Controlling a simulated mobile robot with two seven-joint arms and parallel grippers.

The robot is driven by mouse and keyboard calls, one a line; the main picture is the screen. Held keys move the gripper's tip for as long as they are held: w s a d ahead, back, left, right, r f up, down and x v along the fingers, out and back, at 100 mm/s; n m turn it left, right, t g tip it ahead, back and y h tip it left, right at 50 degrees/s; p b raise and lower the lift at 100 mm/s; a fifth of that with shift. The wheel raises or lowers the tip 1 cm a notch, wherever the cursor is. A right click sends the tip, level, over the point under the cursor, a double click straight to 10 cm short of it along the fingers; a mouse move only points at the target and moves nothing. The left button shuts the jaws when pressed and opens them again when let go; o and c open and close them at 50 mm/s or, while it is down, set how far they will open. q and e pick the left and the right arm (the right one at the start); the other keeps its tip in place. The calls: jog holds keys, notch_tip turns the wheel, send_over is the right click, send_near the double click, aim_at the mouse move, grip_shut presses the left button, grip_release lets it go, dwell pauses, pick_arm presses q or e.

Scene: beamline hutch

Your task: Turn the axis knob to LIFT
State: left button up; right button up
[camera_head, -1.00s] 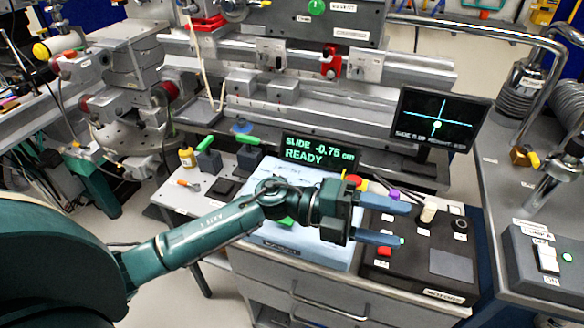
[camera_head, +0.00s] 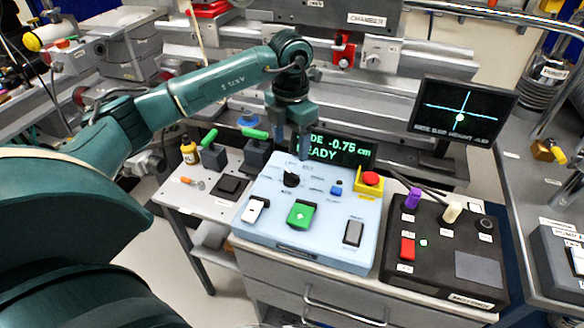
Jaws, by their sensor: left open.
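The black axis knob (camera_head: 291,180) sits on the light-blue control box (camera_head: 262,226), toward its back left. Small labels are printed around it, too small to read, so I cannot tell which one its pointer marks. My left gripper (camera_head: 292,148) points down with its fingers apart, above and just behind the knob in the picture. It is empty and appears clear of the knob. My right gripper is not in view.
The box also carries a green button (camera_head: 301,214), a white switch (camera_head: 254,210), a grey rocker (camera_head: 353,232) and a red emergency button (camera_head: 371,178). A black control box (camera_head: 425,272) stands to the right. A monitor (camera_head: 462,112) stands behind.

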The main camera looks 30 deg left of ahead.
aim_at(291, 174)
pick_arm(q)
notch_tip(291, 174, down, 9)
jog(key=shift+r, duration=0.1)
jog(key=shift+c, duration=0.5)
jog(key=c, duration=0.9)
